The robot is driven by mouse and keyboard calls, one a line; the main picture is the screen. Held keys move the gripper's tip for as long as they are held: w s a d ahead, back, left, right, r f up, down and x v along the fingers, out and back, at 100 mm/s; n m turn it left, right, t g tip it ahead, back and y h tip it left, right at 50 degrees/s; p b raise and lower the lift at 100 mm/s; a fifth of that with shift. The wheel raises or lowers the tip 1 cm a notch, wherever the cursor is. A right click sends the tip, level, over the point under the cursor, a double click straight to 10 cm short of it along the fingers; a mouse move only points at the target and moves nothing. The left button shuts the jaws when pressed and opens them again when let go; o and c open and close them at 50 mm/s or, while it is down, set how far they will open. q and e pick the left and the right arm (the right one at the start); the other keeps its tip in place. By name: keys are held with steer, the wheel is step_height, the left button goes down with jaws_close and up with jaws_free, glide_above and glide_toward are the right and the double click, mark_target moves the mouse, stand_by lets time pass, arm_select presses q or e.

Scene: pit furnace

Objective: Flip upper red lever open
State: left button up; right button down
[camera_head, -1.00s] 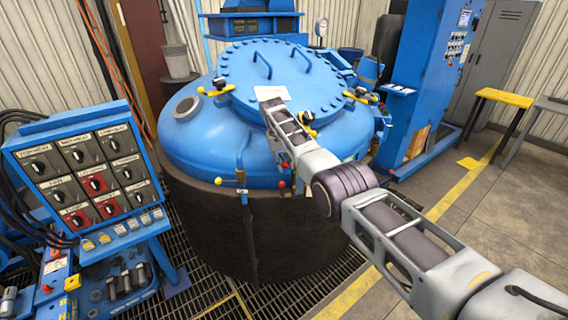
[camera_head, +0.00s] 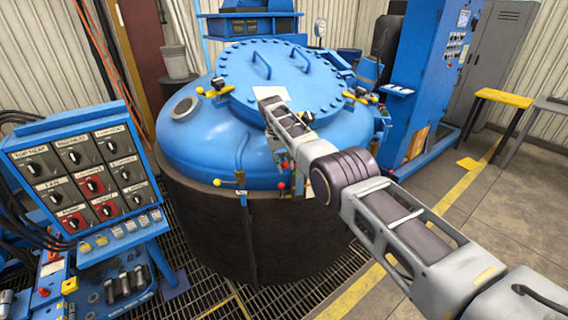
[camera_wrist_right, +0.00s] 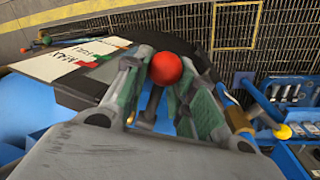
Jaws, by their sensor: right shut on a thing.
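The blue furnace vessel (camera_head: 205,150) stands in the middle of the head view. A small red ball knob (camera_head: 281,185) shows on its front, below my right forearm. In the right wrist view a red ball (camera_wrist_right: 165,67) on a lever sits between the two fingers of my right gripper (camera_wrist_right: 166,82), which is shut on it. In the head view that gripper is mostly hidden by my own arm. My left gripper is not in view.
A control panel (camera_head: 60,142) with several rotary switches stands at the left. The round bolted lid (camera_head: 290,85) has two handles and clamps with yellow parts. A blue cabinet (camera_head: 435,65) and a yellow-topped bench (camera_head: 500,97) stand at the right. Floor grating surrounds the vessel.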

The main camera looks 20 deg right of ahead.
steer(key=c, duration=1.5)
jaws_free()
steer(key=shift+o, duration=0.2)
steer(key=shift+f+t, duration=0.15)
steer(key=shift+t, duration=0.15)
